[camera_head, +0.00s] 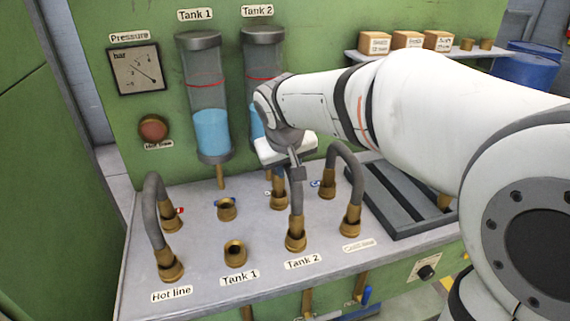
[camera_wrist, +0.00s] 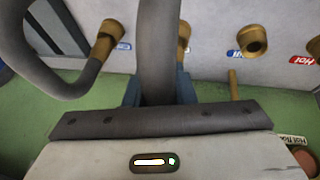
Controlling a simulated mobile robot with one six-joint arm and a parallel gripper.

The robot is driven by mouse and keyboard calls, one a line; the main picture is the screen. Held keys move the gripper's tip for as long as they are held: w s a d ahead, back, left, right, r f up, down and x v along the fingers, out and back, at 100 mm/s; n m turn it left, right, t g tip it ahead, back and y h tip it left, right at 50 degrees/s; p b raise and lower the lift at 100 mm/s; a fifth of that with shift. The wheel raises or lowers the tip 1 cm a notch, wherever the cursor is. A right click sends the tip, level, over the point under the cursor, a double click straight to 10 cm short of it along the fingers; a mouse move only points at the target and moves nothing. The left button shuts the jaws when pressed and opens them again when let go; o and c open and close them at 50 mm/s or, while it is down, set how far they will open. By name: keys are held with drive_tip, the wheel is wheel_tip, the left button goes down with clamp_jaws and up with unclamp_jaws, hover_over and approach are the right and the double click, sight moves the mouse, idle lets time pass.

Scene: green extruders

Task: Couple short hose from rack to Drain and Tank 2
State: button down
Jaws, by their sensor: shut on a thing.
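My gripper (camera_head: 297,172) is shut on a grey short hose (camera_head: 296,195) with brass ends, arched over the bench. The hose's front brass end (camera_head: 295,236) is at the port labelled Tank 2 (camera_head: 302,262). Its other end appears to be at the back-row brass port (camera_head: 278,199) behind it; that port's label is mostly hidden, and I cannot tell whether either end is fully seated. In the wrist view the hose (camera_wrist: 158,50) passes between my jaws (camera_wrist: 158,92), with a brass fitting (camera_wrist: 184,36) partly behind it. A dark slatted rack (camera_head: 400,205) is at right.
A left hose (camera_head: 152,205) arches from Hot line to the red-tagged port. A right hose (camera_head: 352,170) stands close to my gripper, from the cold-side front port to a blue-tagged one. Open brass ports (camera_head: 235,252) and (camera_head: 227,209) are left of the held hose.

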drive_tip(key=shift+f, duration=0.4)
drive_tip(key=c, duration=1.1)
unclamp_jaws()
